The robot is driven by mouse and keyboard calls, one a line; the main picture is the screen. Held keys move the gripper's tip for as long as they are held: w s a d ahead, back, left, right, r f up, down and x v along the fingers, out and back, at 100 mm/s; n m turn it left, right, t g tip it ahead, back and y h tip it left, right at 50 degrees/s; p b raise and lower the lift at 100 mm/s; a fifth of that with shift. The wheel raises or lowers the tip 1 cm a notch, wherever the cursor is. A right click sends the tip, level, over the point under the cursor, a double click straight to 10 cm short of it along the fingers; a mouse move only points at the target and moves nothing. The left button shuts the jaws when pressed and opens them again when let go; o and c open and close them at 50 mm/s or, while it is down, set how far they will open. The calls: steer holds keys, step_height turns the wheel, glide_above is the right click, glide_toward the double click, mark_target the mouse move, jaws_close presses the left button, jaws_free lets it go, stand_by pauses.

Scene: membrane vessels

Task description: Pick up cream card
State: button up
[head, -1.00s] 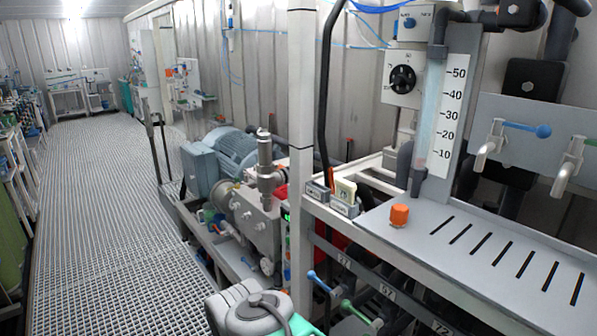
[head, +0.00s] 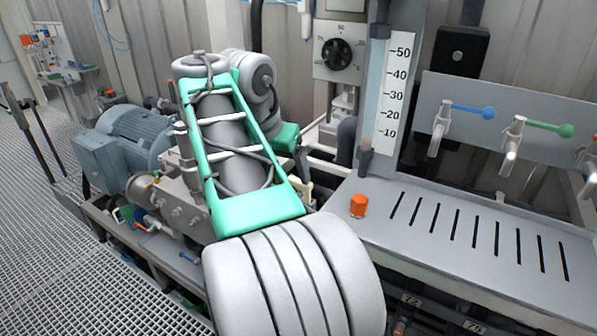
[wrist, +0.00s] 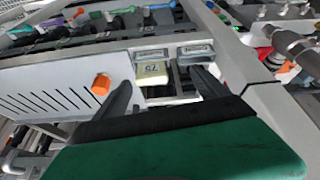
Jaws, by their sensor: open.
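The cream card (wrist: 152,72) shows in the wrist view with dark marks on its face. It sits in a grey holder (wrist: 149,54) at the edge of the bench. My gripper (wrist: 161,78) is open, with one dark finger on each side of the card in the picture. No contact between fingers and card is visible. In the head view my arm covers most of the holder area, and only a cream sliver (head: 304,188) shows beside it. My fingers are hidden there.
A second grey holder (wrist: 195,50) is beside the card's holder. An orange knob (head: 358,206) stands on the slotted grey bench top (head: 440,262), near my left finger in the wrist view. Taps with blue and green handles (head: 470,110) and a scaled column (head: 385,95) stand behind.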

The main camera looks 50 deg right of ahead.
mark_target(299, 180)
steer(key=shift+m, duration=0.8)
steer(key=d+f+b, duration=0.2)
steer(key=s+d+f+b, duration=0.1)
steer(key=d+f+b, duration=0.1)
steer(key=f, duration=0.1)
steer(key=shift+s+d+f, duration=0.15)
steer(key=shift+d+f, duration=0.1)
steer(key=shift+d, duration=0.1)
steer(key=shift+r, duration=0.1)
steer(key=c, duration=1.4)
